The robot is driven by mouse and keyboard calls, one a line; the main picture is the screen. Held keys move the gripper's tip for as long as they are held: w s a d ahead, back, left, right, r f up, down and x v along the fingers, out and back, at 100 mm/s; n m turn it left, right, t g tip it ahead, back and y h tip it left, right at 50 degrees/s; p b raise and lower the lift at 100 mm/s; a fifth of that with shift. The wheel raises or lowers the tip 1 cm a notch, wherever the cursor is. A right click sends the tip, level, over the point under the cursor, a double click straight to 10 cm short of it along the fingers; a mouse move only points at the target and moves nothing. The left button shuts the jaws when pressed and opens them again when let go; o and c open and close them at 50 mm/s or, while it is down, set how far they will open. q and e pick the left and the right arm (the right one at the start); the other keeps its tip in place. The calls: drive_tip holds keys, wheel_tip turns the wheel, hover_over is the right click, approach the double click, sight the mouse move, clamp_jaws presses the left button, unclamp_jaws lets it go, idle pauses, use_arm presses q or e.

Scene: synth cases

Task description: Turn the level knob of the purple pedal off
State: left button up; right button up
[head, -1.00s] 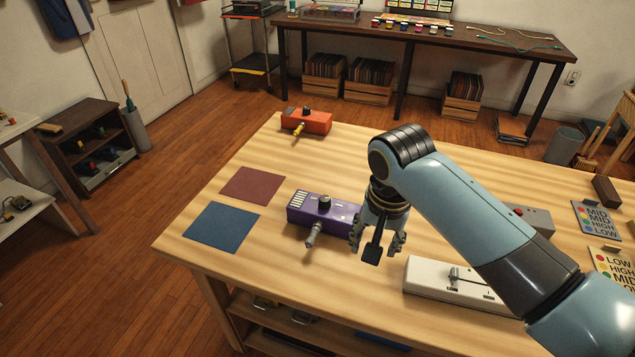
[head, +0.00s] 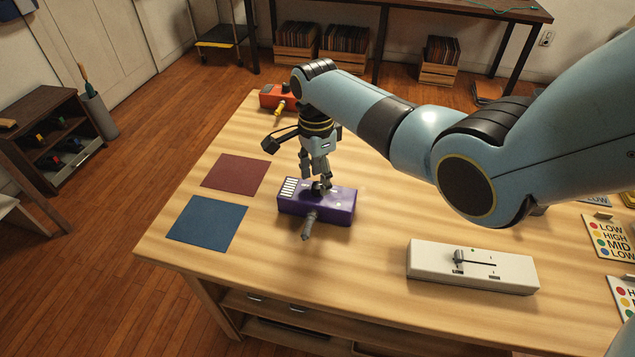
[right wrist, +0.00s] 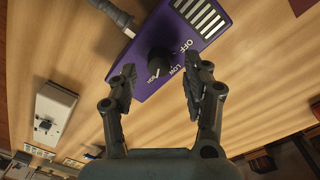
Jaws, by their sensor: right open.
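The purple pedal (head: 345,206) lies on the wooden table, with a grey plug at its front side. It also shows in the right wrist view (right wrist: 205,40). Its black level knob (right wrist: 160,58) stands on top, with white OFF, LOW and high-side lettering around it; I cannot tell where its pointer is set. My right gripper (head: 318,182) points down over the pedal, right at the knob, partly hiding it in the head view. In the right wrist view its fingers (right wrist: 158,80) are open, one to each side of the knob, apart from it. My left gripper is out of view.
An orange pedal (head: 272,97) with a yellow plug is behind, partly hidden by my arm. A white slider box (head: 430,261) is at the right front. A maroon mat (head: 234,174) and a blue mat (head: 207,223) lie left of the purple pedal. Table around the pedal's front is clear.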

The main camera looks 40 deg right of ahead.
drive_tip(key=shift+f, duration=0.95)
drive_tip(key=shift+s, duration=0.1)
drive_tip(key=c, duration=0.5)
clamp_jaws()
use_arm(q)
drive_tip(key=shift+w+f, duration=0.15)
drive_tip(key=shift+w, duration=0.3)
